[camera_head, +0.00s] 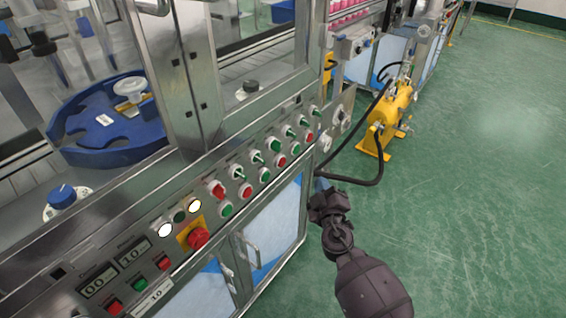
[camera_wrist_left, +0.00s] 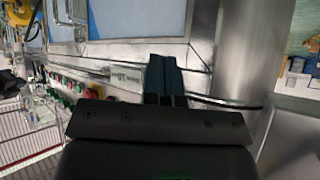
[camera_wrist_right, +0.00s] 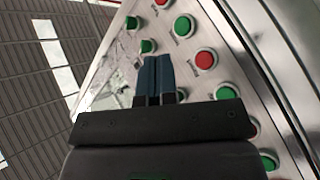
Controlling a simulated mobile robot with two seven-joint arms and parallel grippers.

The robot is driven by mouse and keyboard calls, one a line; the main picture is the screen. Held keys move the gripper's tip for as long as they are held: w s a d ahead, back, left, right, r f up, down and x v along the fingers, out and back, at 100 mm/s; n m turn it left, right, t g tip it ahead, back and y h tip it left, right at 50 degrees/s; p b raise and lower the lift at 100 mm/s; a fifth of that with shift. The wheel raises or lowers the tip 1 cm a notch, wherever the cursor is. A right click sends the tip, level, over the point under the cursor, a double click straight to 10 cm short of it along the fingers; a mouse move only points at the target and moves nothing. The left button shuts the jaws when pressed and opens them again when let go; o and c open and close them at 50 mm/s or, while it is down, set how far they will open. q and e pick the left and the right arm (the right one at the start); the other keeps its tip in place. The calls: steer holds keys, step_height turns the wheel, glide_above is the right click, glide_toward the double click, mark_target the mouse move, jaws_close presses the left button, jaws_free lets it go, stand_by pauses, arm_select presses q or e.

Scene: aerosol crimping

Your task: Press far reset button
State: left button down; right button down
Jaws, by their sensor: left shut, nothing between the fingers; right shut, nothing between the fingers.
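A slanted steel control panel bears two rows of red and green buttons and switches. At its far end in the head view are a red button (camera_head: 309,136) and a green button (camera_head: 295,149). Which one is the far reset button I cannot tell. My right gripper (camera_head: 322,184) is shut and empty, beside the panel's far end and apart from those buttons. In the right wrist view its shut fingers (camera_wrist_right: 158,62) show before the panel, with a red button (camera_wrist_right: 204,59) to their right. My left gripper (camera_wrist_left: 163,62) is shut and empty, seen only in its wrist view.
A red emergency stop (camera_head: 198,238) on a yellow plate sits nearer on the panel. A yellow machine (camera_head: 390,120) with a black hose stands on the green floor beyond my right gripper. Cabinet doors (camera_head: 268,225) lie below the panel. Floor at the right is clear.

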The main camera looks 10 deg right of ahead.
mark_target(282, 162)
steer(key=shift+a, duration=0.1)
steer(key=w+a, duration=0.5)
steer(key=w, duration=0.2)
steer(key=shift+a+b, duration=0.15)
steer(key=shift+b, duration=0.3)
stand_by(0.7)
stand_by(1.2)
steer(key=shift+w+a+b, duration=0.25)
steer(key=shift+w+b, duration=0.05)
